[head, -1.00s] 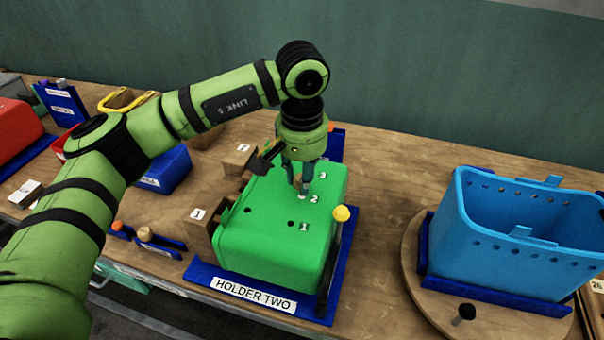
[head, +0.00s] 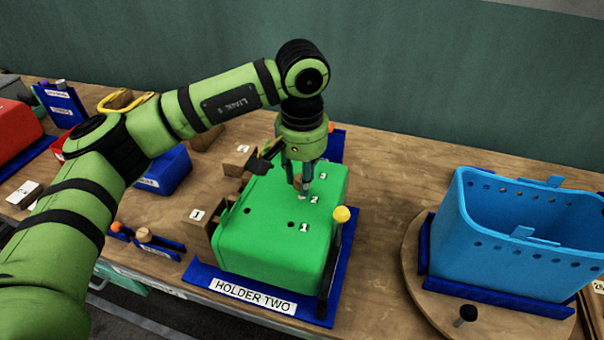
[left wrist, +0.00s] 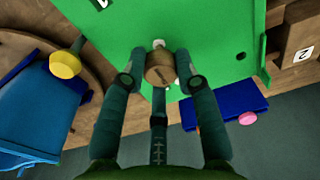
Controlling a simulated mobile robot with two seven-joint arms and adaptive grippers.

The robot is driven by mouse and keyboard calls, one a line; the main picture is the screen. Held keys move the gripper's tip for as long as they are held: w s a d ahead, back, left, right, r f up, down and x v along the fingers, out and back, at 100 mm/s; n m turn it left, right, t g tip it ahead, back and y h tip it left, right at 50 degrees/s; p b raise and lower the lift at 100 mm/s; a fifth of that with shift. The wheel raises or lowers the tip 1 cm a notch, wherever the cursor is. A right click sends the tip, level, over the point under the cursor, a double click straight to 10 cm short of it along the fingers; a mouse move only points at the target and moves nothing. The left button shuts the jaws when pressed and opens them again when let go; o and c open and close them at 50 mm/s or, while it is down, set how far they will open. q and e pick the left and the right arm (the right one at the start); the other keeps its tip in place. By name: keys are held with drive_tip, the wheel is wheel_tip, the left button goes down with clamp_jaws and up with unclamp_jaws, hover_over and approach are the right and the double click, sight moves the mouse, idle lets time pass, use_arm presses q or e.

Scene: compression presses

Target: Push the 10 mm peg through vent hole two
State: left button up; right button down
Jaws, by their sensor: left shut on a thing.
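The green box (head: 270,240) sits upside down or closed side up in the blue holder marked HOLDER TWO (head: 252,296). Its top has dark holes beside tags 1, 2 (head: 314,199) and 3. My left gripper (head: 304,190) points down at the top, right by tag 2. It is shut on the peg, whose round wooden head (left wrist: 160,68) shows between the fingers in the left wrist view. The peg's shaft and hole two are hidden under the head and fingers, so I cannot tell how deep the peg sits. My right gripper is out of view.
A yellow-knobbed lever (head: 341,214) stands at the box's right side. Wooden blocks (head: 204,222) flank its left. A blue rack (head: 150,243) holds knobbed pegs at the front left. A blue bin (head: 510,250) stands on a round board at right. Bare table lies behind it.

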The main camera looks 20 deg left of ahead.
use_arm(q)
drive_tip(key=shift+f+b, duration=0.5)
drive_tip(key=shift+b, duration=0.2)
idle(1.1)
drive_tip(key=shift+r, duration=0.1)
idle(0.4)
drive_tip(key=shift+r+p, duration=1.45)
drive_tip(key=shift+r, duration=1.5)
